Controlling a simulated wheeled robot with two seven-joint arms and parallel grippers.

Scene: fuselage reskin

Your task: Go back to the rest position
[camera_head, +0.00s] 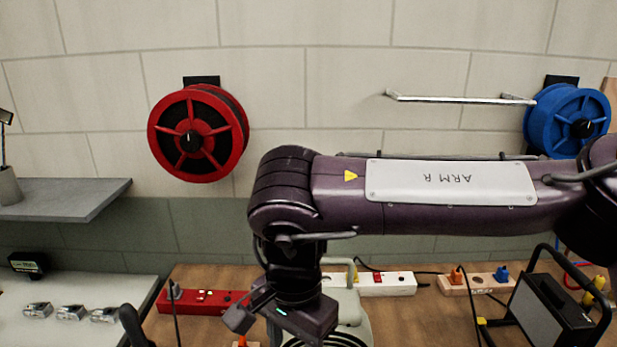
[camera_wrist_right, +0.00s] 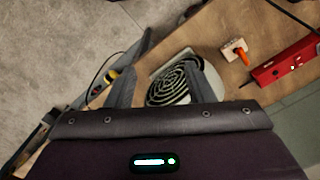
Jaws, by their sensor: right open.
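My right arm (camera_head: 450,195), purple with a pale plate marked "ARM R", reaches in from the right across the head view. Its forearm bends down at the elbow, and the right gripper (camera_head: 275,325) hangs above the wooden bench at the bottom edge. In the right wrist view the two grey fingers of the right gripper (camera_wrist_right: 163,82) stand apart with nothing held between them. A pale device with a black spiral grille (camera_wrist_right: 175,82) lies beyond the fingers. My left gripper cannot be made out in either view.
The wooden bench (camera_head: 405,322) carries a red power strip (camera_head: 205,301), a white strip (camera_head: 380,284) and a black framed lamp (camera_head: 550,315). A red reel (camera_head: 198,135) and blue reel (camera_head: 567,120) hang on the wall. A grey shelf (camera_head: 70,197) juts out left.

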